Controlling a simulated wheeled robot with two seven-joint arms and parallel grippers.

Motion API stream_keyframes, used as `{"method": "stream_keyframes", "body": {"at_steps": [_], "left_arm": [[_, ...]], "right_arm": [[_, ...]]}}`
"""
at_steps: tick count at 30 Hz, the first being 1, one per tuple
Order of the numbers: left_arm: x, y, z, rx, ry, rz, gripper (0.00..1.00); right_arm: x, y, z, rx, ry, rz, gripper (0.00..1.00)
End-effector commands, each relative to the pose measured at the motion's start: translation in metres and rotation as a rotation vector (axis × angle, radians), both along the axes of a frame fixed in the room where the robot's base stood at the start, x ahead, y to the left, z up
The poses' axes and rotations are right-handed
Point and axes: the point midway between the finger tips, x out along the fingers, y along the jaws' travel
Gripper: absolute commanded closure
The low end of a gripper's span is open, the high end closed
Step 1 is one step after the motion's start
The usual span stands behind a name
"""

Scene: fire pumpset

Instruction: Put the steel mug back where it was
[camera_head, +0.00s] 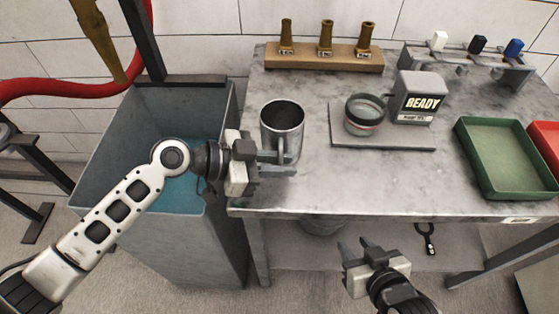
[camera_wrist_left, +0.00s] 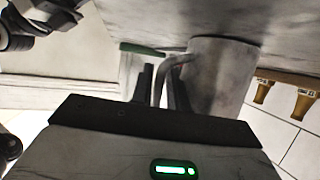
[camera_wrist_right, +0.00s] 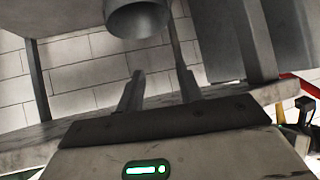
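The steel mug (camera_head: 283,122) stands upright near the left end of the grey marble table (camera_head: 300,197), its open top showing no visible contents. My left gripper (camera_head: 280,164) is at its near side, with its fingers closed about the mug handle. In the left wrist view the handle of the mug (camera_wrist_left: 222,78) runs between the two fingers (camera_wrist_left: 162,88), which are close together. My right gripper (camera_head: 357,244) is empty and open, in front of and below the table's front edge; its spread fingers also show in the right wrist view (camera_wrist_right: 160,92).
A grey tank with blue water (camera_head: 182,195) adjoins the table's left end. A plate (camera_head: 385,140) right of the mug holds a round glass-like dish (camera_head: 365,113) and a READY box (camera_head: 416,98). Brass nozzles on a wooden block (camera_head: 324,60) stand behind. A green tray (camera_head: 506,157) lies right.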

Motion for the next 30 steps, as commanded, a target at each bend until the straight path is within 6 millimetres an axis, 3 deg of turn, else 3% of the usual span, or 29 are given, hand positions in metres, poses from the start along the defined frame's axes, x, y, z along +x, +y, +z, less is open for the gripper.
{"method": "stream_keyframes", "body": {"at_steps": [13,24,30], "left_arm": [[-0.002,0.009,0.003,0.000,-0.001,0.002,0.69],[-0.020,0.075,0.028,0.004,0.000,0.002,0.69],[-0.028,0.100,0.040,0.002,0.001,0.000,0.69]], "right_arm": [[0.005,0.000,0.002,0.002,-0.013,-0.002,0.64],[0.004,0.000,-0.006,0.008,-0.018,0.004,0.64],[0.000,0.001,-0.009,0.017,-0.012,0.004,0.64]]}}
